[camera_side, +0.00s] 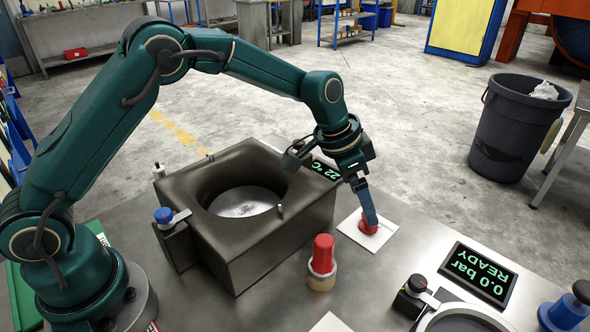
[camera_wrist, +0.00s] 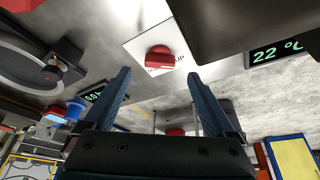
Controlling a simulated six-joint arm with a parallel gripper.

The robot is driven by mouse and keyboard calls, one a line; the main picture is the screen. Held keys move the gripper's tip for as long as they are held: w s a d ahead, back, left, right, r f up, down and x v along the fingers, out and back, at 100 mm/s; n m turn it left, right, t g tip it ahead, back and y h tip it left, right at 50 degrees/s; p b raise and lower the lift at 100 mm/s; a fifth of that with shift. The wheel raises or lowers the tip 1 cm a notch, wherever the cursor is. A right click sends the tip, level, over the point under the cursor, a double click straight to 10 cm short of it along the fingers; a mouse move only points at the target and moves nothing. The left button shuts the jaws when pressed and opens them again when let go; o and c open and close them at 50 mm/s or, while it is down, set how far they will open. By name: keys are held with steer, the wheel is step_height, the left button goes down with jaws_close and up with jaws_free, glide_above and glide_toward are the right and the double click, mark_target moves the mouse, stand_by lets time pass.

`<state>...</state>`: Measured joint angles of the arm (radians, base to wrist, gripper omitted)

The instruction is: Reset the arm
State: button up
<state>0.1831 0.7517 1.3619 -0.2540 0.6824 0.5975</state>
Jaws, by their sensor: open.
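My gripper (camera_side: 371,215) hangs from the arm to the right of the dark metal block in the side view, fingers pointing down over a white card. In the wrist view, my gripper (camera_wrist: 158,75) has its two blue fingers spread wide, with nothing held between them. A red object (camera_side: 367,229) sits on the white card (camera_side: 350,231), close to the fingertips and partly hidden by them in the side view. In the wrist view, the red object (camera_wrist: 159,57) lies beyond the fingertips; whether they touch it I cannot tell.
The dark block (camera_side: 262,235) has a round cavity and a blue-knobbed clamp (camera_side: 166,216). A red-topped, tan-based item (camera_side: 322,262) stands in front. A pressure display (camera_side: 478,277) reads 0.0 bar READY; the temperature display (camera_wrist: 276,53) reads 22 °C. A blue, black-knobbed item (camera_side: 567,312) stands at lower right.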

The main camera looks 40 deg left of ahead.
steer(key=shift+w+a+r, duration=0.1)
steer(key=shift+r, duration=0.15)
steer(key=s+a+r+n+t, duration=0.1)
steer(key=s+a+r+t, duration=0.2)
steer(key=r, duration=0.5)
steer(key=s+a+r+n, duration=0.1)
steer(key=s+a+r, duration=0.25)
steer(key=r, duration=0.45)
steer(key=s+a+f+n+y, duration=0.1)
steer(key=s+f, duration=0.1)
steer(key=s, duration=0.4)
steer(key=s+a+f+n, duration=0.1)
steer(key=s+f+n, duration=0.1)
steer(key=s, duration=0.4)
steer(key=s+a+f+n+g+y, duration=0.1)
steer(key=s+a+f, duration=0.1)
steer(key=s, duration=0.4)
steer(key=shift+s+a+y, duration=0.1)
steer(key=shift+s+y, duration=0.15)
steer(key=shift+y, duration=0.05)
steer(key=shift+s+f+n, duration=0.2)
steer(key=shift+f+n, duration=0.05)
steer(key=shift+n, duration=0.25)
